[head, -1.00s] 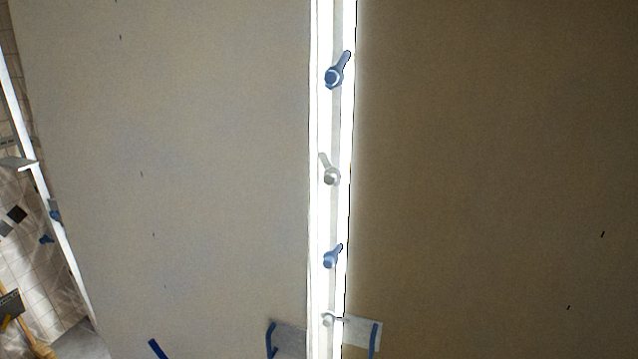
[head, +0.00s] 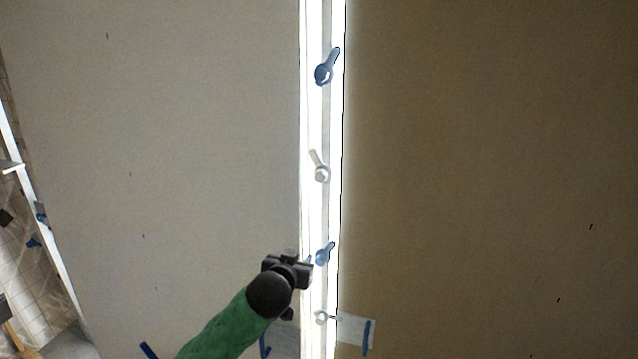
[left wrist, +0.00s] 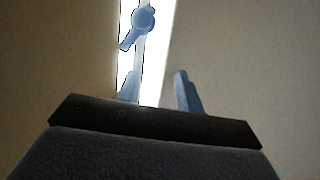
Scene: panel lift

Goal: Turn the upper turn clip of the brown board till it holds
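The brown board (head: 490,180) fills the right of the head view. Along the bright strip (head: 312,120) at its left edge sit an upper blue turn clip (head: 324,72) and a lower blue turn clip (head: 324,254), both with arms slanting up and right. My left gripper (head: 308,263) is just left of the lower blue clip; whether they touch is unclear. In the left wrist view its two fingers (left wrist: 157,85) are apart with nothing between them, and a blue clip (left wrist: 143,19) shows beyond them. My right gripper is not in view.
A pale board (head: 190,140) fills the left side. A pale clip (head: 321,172) leans up-left between the blue ones; another pale clip (head: 321,317) sits lowest, beside a bracket with blue tape (head: 368,336). The space before the upper clips is clear.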

